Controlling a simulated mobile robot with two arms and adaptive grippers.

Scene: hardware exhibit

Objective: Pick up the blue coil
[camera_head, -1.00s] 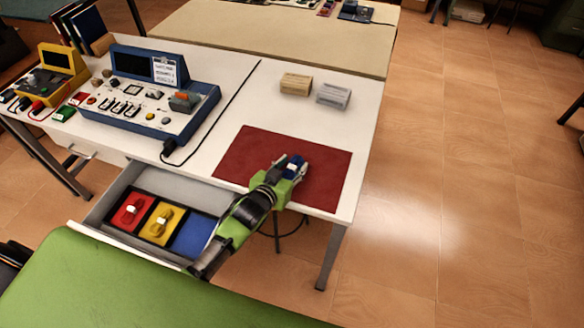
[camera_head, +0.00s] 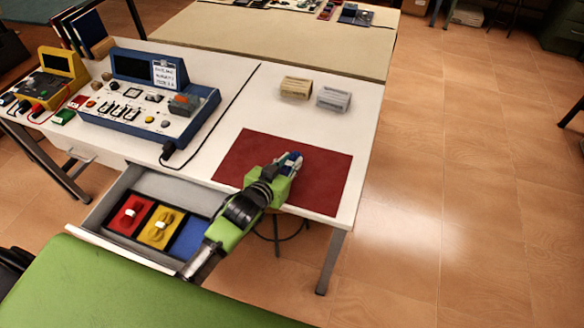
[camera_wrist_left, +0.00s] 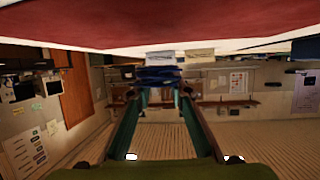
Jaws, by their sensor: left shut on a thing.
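The blue coil (camera_wrist_left: 157,76) is between the fingertips of my left gripper (camera_wrist_left: 159,95) in the left wrist view. The fingers are shut on it from both sides. In the head view my left gripper (camera_head: 285,166) is over the dark red mat (camera_head: 322,178), and the coil (camera_head: 292,158) shows only as a small blue patch at its tip. The wrist view is upside down, with the mat across the top; the coil appears a little clear of it. My right gripper is not in view.
The open drawer (camera_head: 112,243) holds a red compartment (camera_head: 118,225), a yellow one and a blue one. Red and yellow coils lie in theirs; the visible part of the blue one is bare. A blue console (camera_head: 128,66) and two small boxes (camera_head: 334,98) stand on the table.

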